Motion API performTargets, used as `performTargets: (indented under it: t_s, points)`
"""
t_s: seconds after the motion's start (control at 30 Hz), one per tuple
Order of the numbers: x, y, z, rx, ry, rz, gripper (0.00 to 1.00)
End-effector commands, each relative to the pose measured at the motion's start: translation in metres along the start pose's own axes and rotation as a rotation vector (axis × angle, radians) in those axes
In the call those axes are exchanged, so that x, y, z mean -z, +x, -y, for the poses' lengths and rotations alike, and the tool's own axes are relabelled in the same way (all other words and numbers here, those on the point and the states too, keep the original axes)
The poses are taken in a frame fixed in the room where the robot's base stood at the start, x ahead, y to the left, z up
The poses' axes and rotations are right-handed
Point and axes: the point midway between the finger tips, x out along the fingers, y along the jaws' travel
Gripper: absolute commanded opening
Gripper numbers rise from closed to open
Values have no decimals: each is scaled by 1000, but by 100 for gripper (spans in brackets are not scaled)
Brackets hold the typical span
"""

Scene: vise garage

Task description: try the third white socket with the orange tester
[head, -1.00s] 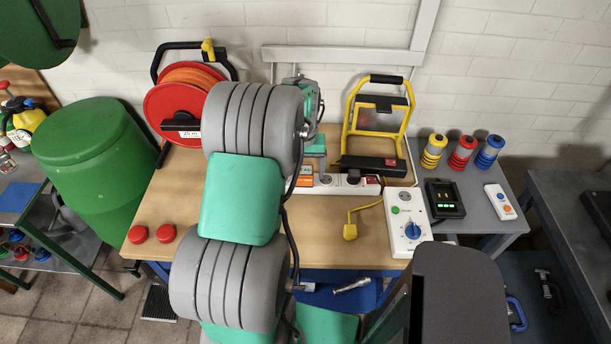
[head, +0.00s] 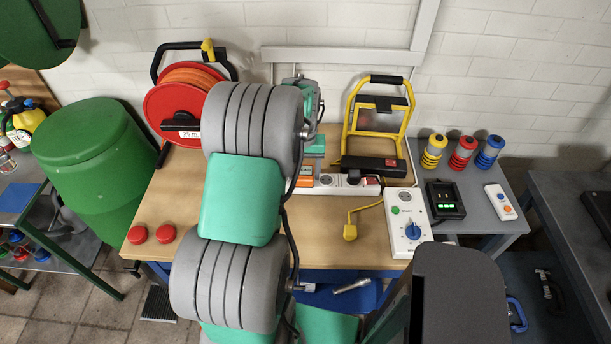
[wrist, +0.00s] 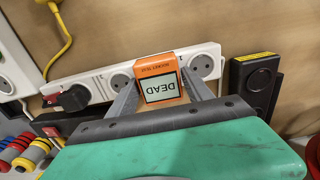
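The orange tester (wrist: 158,66) sits between the fingers of my gripper (wrist: 162,88) in the wrist view, and its screen reads DEAD. Its far end is against the white socket strip (wrist: 101,77); whether its pins are fully in is hidden. One bare socket (wrist: 205,66) shows to its right and another (wrist: 120,80) to its left. A black plug (wrist: 73,98) sits in the strip further left. In the head view the tester (head: 304,178) shows at the strip's left part, and my arm hides most of the gripper.
A yellow work lamp (head: 376,125) stands behind the strip. A yellow plug (head: 350,232) and a white box with a blue knob (head: 408,222) lie in front and right. A red cable reel (head: 178,105) stands left. A black box (wrist: 254,85) is beside the strip's end.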

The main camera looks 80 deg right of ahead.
Motion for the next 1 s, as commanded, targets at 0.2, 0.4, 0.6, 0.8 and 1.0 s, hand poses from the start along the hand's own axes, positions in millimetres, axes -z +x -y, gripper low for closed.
performTargets:
  t_s: [0.2,0.4,0.6,0.8,1.0]
  points:
    - [0,0,0,0,0,0,40]
    - [0,0,0,0,0,0,24]
    - [0,0,0,0,0,0,7]
    - [0,0,0,0,0,0,0]
    - [0,-2,0,0,0,-1,0]
